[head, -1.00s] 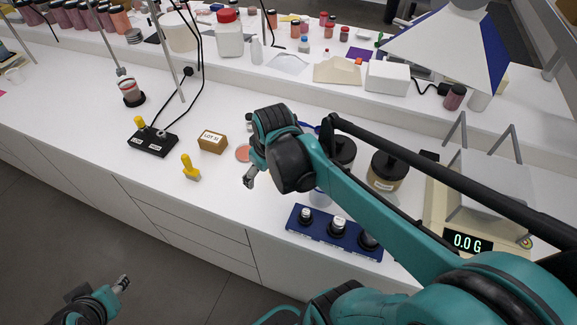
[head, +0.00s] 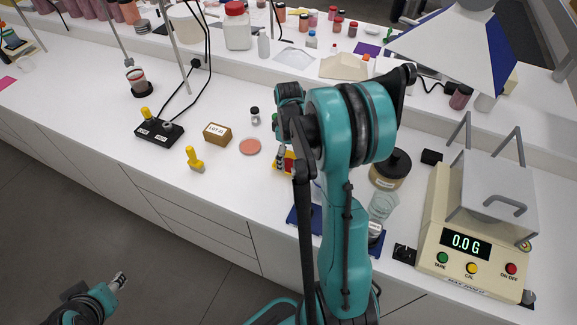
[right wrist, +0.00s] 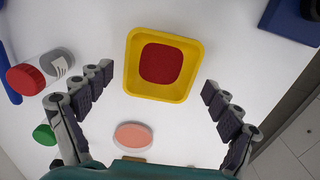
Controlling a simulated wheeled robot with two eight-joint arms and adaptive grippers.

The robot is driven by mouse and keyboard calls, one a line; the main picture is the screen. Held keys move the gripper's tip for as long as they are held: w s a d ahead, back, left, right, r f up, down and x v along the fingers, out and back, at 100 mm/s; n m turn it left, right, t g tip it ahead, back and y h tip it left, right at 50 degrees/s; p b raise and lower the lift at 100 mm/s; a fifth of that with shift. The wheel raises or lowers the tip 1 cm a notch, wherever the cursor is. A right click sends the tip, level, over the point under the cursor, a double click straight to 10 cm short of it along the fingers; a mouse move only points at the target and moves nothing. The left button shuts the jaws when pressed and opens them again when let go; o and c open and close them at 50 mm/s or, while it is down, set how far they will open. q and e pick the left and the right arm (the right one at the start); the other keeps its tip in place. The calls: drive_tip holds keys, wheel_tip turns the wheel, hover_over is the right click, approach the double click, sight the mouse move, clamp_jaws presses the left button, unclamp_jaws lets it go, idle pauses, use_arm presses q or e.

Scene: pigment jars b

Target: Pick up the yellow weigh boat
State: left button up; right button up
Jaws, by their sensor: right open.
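The yellow weigh boat (right wrist: 157,92) is a square tray with dark red powder inside, on the white bench in the right wrist view. In the head view a small part of it (head: 278,162) shows beside my right arm. My right gripper (right wrist: 158,84) is open and empty, with its fingers spread to the left and right of the boat and apart from it. In the head view my right gripper (head: 286,158) is partly hidden by my arm. My left gripper (head: 119,282) is at the lower left, away from the bench, too small to tell its jaw state.
A pink disc (head: 250,146) lies left of the boat, near a cardboard box (head: 217,134). A red-capped jar (right wrist: 27,78) and a green cap (right wrist: 45,134) are close to my left-hand finger. A blue rack (head: 300,218) and a scale (head: 465,240) stand right.

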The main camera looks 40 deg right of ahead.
sight(289, 164)
wheel_tip(289, 164, down, 3)
drive_tip(key=shift+r, duration=0.2)
use_arm(q)
drive_tip(key=shift+f, duration=0.4)
use_arm(e)
drive_tip(key=c, duration=0.8)
drive_tip(key=shift+r, duration=0.1)
